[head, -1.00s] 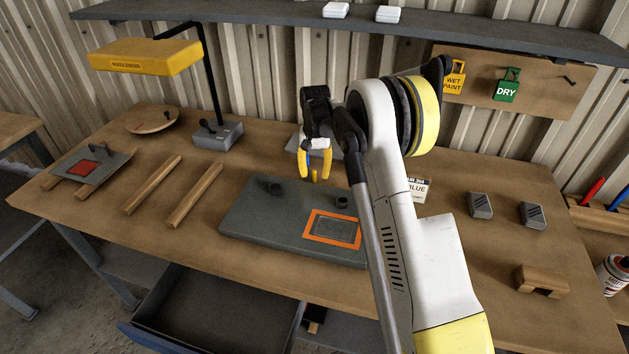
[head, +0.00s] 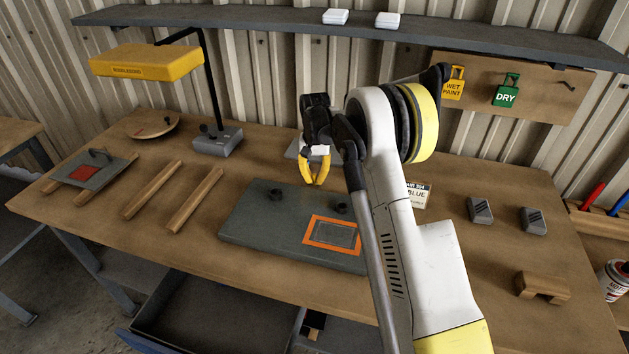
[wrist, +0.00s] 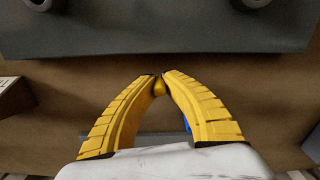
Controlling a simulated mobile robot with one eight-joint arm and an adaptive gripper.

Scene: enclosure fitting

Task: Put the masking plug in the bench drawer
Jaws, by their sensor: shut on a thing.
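My gripper (head: 314,183) hangs above the bench, just behind the grey panel (head: 255,235) with the orange-framed rectangle. In the wrist view the yellow fingers (wrist: 160,77) close together at their tips on a small yellow piece, seemingly the masking plug (wrist: 159,88). Most of the plug is hidden by the fingers, and I cannot make it out in the head view. The bench drawer (head: 212,318) is pulled open below the bench's front edge, dark inside, and appears empty where visible.
A yellow lamp (head: 146,61) stands at the back left. Two wooden rails (head: 194,199) and a plate with a red square (head: 90,172) lie at the left. Grey blocks (head: 480,209) and a wooden bridge piece (head: 542,288) sit at the right. A shelf (head: 250,18) runs above.

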